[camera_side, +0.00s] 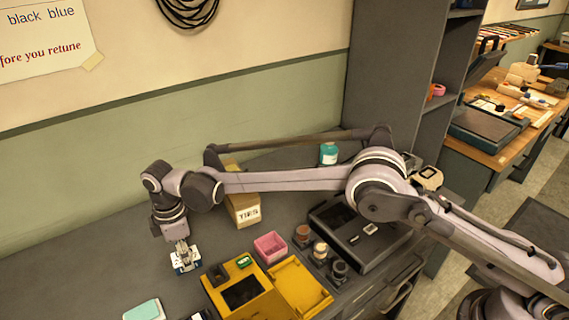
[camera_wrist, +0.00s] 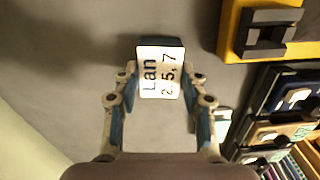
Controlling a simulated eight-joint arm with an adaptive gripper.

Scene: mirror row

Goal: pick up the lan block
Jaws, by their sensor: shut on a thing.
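The lan block (camera_wrist: 161,70) shows in the wrist view between my two fingers. It has a white label on top reading "Lan 2, 5, 7" and a dark blue edge. My gripper (camera_wrist: 160,84) is shut on it, with a finger on its left and right sides. In the side view, the block (camera_side: 188,264) is a small white and blue piece under my gripper (camera_side: 182,250), at the left part of the grey desk (camera_side: 120,270). I cannot tell whether it touches the desk.
A yellow case (camera_side: 235,292) with an open lid stands right of the block. A pink bin (camera_side: 270,247) and a box marked "TIES" (camera_side: 243,211) stand behind it. A pale teal-topped block (camera_side: 144,310) lies in front. The desk left of my gripper is clear.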

